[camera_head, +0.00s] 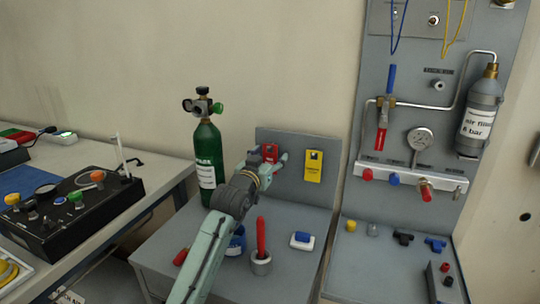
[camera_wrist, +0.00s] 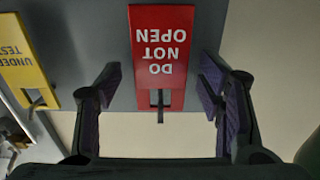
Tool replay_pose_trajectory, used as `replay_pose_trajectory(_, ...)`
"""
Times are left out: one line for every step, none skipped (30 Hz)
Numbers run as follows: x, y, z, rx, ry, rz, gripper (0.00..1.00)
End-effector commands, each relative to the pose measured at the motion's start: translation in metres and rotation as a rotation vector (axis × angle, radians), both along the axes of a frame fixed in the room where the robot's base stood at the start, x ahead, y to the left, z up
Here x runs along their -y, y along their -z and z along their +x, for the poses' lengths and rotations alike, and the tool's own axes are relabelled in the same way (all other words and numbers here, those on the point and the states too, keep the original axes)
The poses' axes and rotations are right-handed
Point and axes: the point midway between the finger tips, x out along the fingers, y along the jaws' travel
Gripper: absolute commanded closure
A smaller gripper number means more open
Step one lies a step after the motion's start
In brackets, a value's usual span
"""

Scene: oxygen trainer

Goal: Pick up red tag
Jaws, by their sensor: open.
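The red tag (camera_wrist: 162,45) reads "DO NOT OPEN", upside down in the wrist view, and hangs on a grey upright panel. In the head view the red tag (camera_head: 270,152) shows small and partly hidden behind my gripper. My gripper (camera_wrist: 161,85) is open, with one finger on each side of the tag's lower part in the wrist view. The fingers look apart from the tag. In the head view my gripper (camera_head: 268,168) is in front of the panel. Contact cannot be told there.
A yellow tag (camera_head: 313,166) hangs right of the red one on the same panel. A green cylinder (camera_head: 207,160) stands close on the left. A red-handled tool in a cup (camera_head: 261,262), a blue-and-white item (camera_head: 302,241) and a red item (camera_head: 181,257) are on the bench below.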

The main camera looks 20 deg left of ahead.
Motion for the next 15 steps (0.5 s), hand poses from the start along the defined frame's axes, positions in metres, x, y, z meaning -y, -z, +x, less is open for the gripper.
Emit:
replay_pose_trajectory(0.0004,-0.0013,0.0047,0.000,0.000,0.001,0.38)
replay_pose_trajectory(0.0001,-0.0007,0.0065,0.000,-0.001,0.001,0.38)
replay_pose_trajectory(0.0000,0.0001,0.0080,-0.001,-0.001,0.001,0.38)
replay_pose_trajectory(0.0000,0.0005,0.0086,0.000,-0.001,0.000,0.38)
replay_pose_trajectory(0.0001,0.0007,0.0088,0.000,-0.001,0.000,0.38)
replay_pose_trajectory(0.0001,0.0009,0.0087,0.000,-0.001,0.000,0.38)
replay_pose_trajectory(0.0001,0.0010,0.0086,0.001,-0.001,0.000,0.38)
replay_pose_trajectory(0.0001,0.0010,0.0085,0.001,-0.001,0.000,0.38)
replay_pose_trajectory(0.0001,0.0009,0.0085,0.001,-0.001,0.000,0.38)
replay_pose_trajectory(0.0002,0.0009,0.0084,0.001,-0.001,0.000,0.39)
replay_pose_trajectory(0.0001,0.0009,0.0084,0.001,-0.001,0.000,0.41)
replay_pose_trajectory(0.0001,0.0009,0.0083,0.001,-0.001,0.000,0.44)
replay_pose_trajectory(0.0001,0.0008,0.0083,0.001,-0.001,0.000,0.46)
replay_pose_trajectory(0.0002,0.0008,0.0083,0.001,-0.001,0.000,0.48)
replay_pose_trajectory(0.0001,0.0008,0.0083,0.001,-0.001,0.000,0.50)
